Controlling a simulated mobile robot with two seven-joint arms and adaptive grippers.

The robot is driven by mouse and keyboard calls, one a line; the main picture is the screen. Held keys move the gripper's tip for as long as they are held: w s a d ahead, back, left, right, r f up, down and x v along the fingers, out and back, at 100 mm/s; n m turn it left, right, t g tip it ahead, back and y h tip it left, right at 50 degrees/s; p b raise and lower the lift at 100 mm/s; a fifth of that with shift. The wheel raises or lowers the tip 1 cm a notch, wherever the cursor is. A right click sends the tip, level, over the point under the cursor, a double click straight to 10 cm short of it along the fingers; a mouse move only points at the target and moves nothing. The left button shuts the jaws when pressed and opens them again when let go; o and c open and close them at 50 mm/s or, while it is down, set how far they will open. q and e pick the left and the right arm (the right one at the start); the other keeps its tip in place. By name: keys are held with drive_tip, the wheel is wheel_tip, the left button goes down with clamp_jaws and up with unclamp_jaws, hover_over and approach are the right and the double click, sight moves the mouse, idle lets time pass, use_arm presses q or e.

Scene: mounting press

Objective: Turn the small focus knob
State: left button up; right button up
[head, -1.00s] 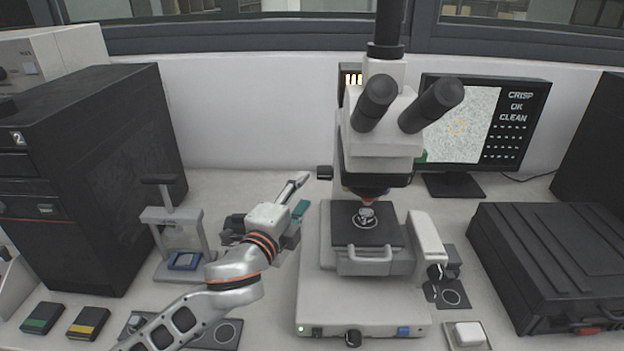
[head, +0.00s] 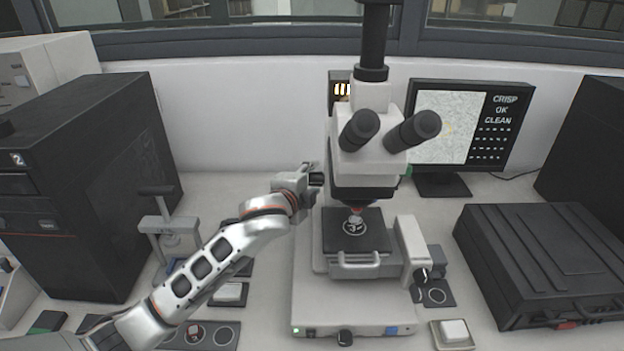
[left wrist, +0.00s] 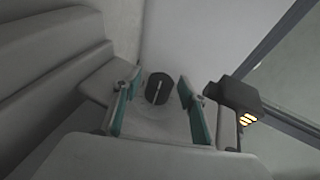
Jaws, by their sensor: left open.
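The microscope (head: 367,160) stands at the middle of the bench. A black round knob with a pale line across its face shows in the left wrist view (left wrist: 158,88); it appears as a dark shape on the microscope's left side in the head view (head: 316,180). My left gripper (head: 307,171) is beside the column at that knob. In the left wrist view, its teal-padded fingers (left wrist: 157,92) are open, one on either side of the knob, with gaps showing. The head view does not show the finger contact clearly. My right gripper is out of view.
A black box with lit orange bars (head: 341,90) is behind the column, close to the fingers in the wrist view (left wrist: 235,97). The monitor (head: 470,125) reads "CRISP OK CLEAN". A small press (head: 157,225) stands left; a black case (head: 540,255) lies right.

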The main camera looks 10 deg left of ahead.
use_arm(q)
drive_tip(key=shift+w, duration=0.15)
drive_tip(key=c, duration=1.1)
drive_tip(key=shift+f+t, duration=0.1)
drive_tip(key=shift+t, duration=0.4)
drive_tip(key=o, duration=1.1)
